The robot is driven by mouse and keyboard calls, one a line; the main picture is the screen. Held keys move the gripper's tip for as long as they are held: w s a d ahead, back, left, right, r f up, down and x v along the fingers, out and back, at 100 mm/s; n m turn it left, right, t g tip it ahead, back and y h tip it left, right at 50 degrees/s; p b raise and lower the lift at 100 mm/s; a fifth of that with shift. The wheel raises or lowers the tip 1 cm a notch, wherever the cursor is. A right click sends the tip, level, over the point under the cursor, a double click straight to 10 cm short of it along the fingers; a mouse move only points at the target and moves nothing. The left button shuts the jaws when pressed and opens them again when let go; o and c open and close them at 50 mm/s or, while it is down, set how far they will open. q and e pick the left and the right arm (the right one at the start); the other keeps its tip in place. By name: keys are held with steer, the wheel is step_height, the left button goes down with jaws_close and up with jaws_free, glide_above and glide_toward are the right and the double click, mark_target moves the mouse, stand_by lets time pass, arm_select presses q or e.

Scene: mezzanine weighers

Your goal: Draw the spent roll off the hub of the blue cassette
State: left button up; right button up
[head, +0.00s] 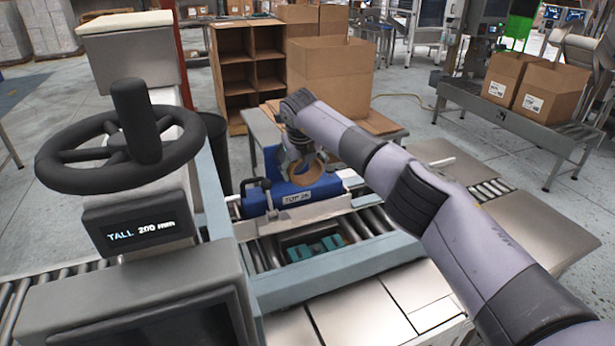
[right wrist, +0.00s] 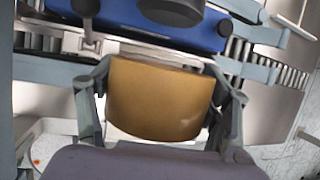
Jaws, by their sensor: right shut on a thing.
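The blue cassette (head: 283,200) sits on the roller case machine, with a "TOP" label on its front. It also shows at the top of the right wrist view (right wrist: 130,18). My right gripper (head: 303,163) is shut on the spent roll (head: 322,163), a tan ring. In the right wrist view the roll (right wrist: 158,98) fills the space between both fingers. A dark round part (right wrist: 170,10), likely the hub, shows on the cassette there, and the roll appears apart from it. The gripper partly hides the cassette in the head view. My left gripper is not in view.
A black handwheel (head: 120,150) and a "TALL 200 mm" display (head: 140,225) stand at left. An open carton (head: 330,75) is behind the cassette. Teal parts (head: 315,248) lie below it.

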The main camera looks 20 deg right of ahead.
steer(key=shift+s+d+f, duration=0.15)
steer(key=shift+s+d, duration=0.1)
steer(key=shift+s, duration=0.05)
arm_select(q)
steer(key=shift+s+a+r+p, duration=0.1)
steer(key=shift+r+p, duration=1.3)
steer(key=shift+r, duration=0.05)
arm_select(e)
steer(key=s, duration=1.2)
steer(key=shift+d, duration=0.45)
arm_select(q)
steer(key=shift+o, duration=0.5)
